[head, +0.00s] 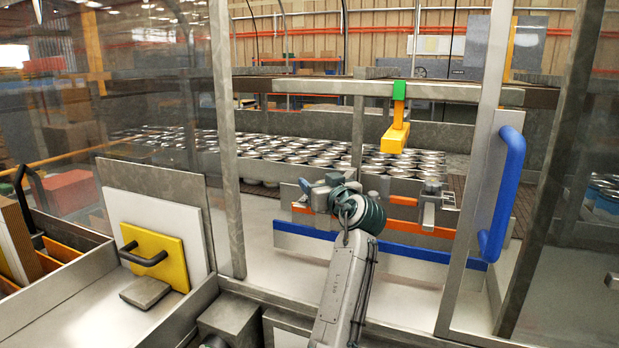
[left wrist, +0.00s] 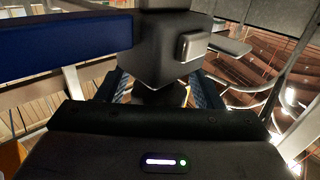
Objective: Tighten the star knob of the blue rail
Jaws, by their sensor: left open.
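The blue rail (head: 400,255) runs low along the front of the conveyor in the head view, below an orange rail (head: 405,228). In the left wrist view the blue rail (left wrist: 65,35) enters from the left beside a dark grey block (left wrist: 168,50). My left gripper (head: 322,190) is in front of the rails' left part and hides some of them. In the left wrist view its open fingers (left wrist: 160,95) stand on both sides of a dark part under the block. I cannot tell whether this part is the star knob or whether the fingers touch it.
A metal bracket (head: 436,208) stands on the rails to the right. A grey upright post (head: 228,150) stands left of my arm, and an open door with a blue handle (head: 505,185) stands right. A yellow plate with a handle (head: 158,255) leans at left. Cans (head: 290,150) fill the conveyor behind.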

